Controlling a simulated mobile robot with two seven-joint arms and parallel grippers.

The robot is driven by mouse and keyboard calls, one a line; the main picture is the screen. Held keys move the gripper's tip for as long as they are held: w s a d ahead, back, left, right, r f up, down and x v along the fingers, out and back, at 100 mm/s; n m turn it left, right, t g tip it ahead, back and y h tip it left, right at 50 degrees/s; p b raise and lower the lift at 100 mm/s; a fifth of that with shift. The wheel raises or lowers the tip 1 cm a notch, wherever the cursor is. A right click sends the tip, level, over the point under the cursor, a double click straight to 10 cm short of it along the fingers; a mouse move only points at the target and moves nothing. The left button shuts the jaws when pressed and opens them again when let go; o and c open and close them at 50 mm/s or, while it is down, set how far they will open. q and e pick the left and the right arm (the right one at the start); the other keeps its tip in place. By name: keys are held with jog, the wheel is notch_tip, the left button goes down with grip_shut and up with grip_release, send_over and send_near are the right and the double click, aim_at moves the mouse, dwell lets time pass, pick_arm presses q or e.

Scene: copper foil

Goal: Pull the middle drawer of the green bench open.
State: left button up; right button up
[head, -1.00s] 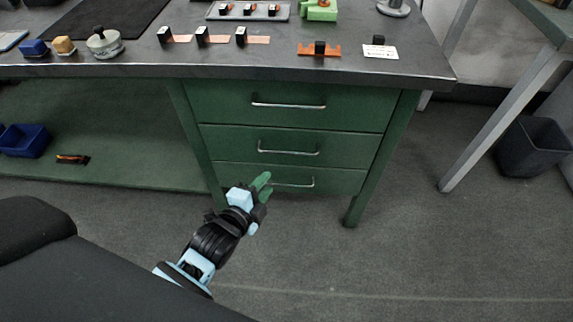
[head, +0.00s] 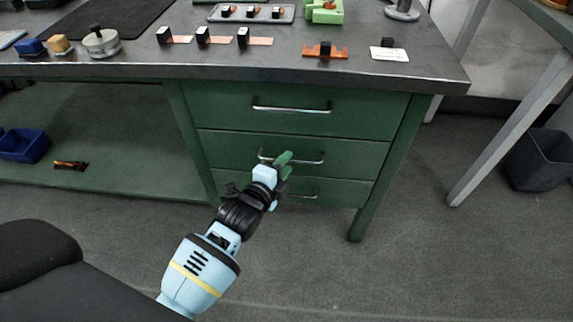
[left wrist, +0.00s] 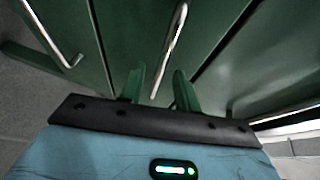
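The green bench has three drawers stacked one above another. The middle drawer (head: 350,155) is in the centre, its front level with the others. Its silver bar handle (head: 310,161) is partly hidden by my left gripper (head: 284,162), which is in front of it. In the left wrist view the two green fingers (left wrist: 160,88) are apart, with an end of the middle handle (left wrist: 170,45) showing in the gap between them. The gripper is open and not closed on the bar. My right gripper is in no view.
The top drawer handle (head: 290,109) is above and the bottom drawer handle (head: 303,196) below. The worktop (head: 300,66) overhangs the drawers and carries small parts. A dark bin (head: 540,160) stands at the right. The floor before the drawers is clear.

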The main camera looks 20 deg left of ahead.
pick_arm(q)
jog(key=shift+w+f, duration=0.1)
jog(key=shift+w, duration=0.45)
grip_shut()
